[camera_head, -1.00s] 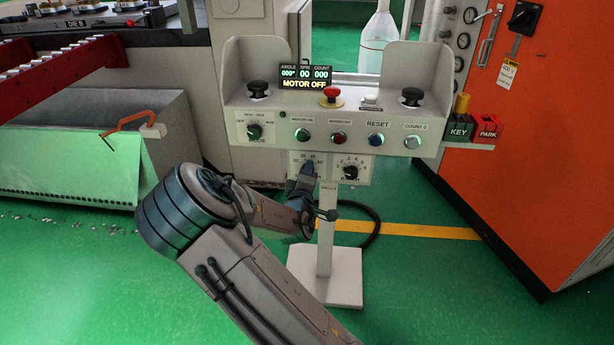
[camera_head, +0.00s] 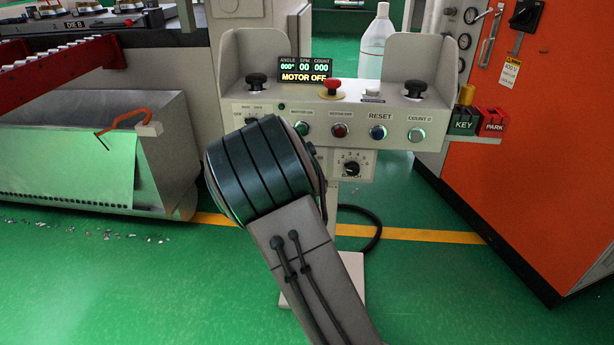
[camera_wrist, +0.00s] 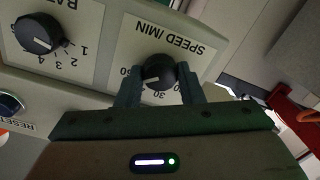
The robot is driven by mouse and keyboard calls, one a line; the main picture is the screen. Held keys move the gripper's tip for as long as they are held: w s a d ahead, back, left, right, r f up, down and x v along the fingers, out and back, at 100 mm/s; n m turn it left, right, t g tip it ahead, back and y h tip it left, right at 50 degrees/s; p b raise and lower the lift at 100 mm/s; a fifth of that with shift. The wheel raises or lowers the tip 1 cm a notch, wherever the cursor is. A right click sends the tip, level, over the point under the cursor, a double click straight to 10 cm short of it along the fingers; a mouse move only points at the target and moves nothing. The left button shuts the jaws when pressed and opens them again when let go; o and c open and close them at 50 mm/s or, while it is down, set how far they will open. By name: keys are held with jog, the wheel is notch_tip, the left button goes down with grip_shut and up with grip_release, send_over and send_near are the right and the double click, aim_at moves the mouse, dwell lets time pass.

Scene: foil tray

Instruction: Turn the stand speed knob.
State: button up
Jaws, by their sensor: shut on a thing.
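The speed knob (camera_wrist: 158,72) is a black round knob with a pale pointer line, on a white plate (camera_wrist: 190,40) lettered SPEED/MIN, seen upside down in the wrist view. My gripper (camera_wrist: 158,84) is shut on this knob, one finger on each side. The pointer lies toward the lower left in that view, near the numbers around 30. In the head view my arm hides the speed knob and my gripper. The stand's display (camera_head: 304,71) reads MOTOR OFF, with 00 under SPM.
The batch knob (camera_wrist: 38,34) is close beside the speed plate. Above are a row of buttons (camera_head: 340,131) and a red mushroom button (camera_head: 331,88). An orange cabinet (camera_head: 540,170) stands at right and a metal bin (camera_head: 90,150) at left.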

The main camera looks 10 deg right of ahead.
jog(key=shift+m+b, duration=0.35)
jog(key=shift+m, duration=0.25)
jog(key=o, duration=1)
jog(key=p+v, duration=0.3)
jog(key=v, duration=1.1)
jog(key=shift+w, duration=0.1)
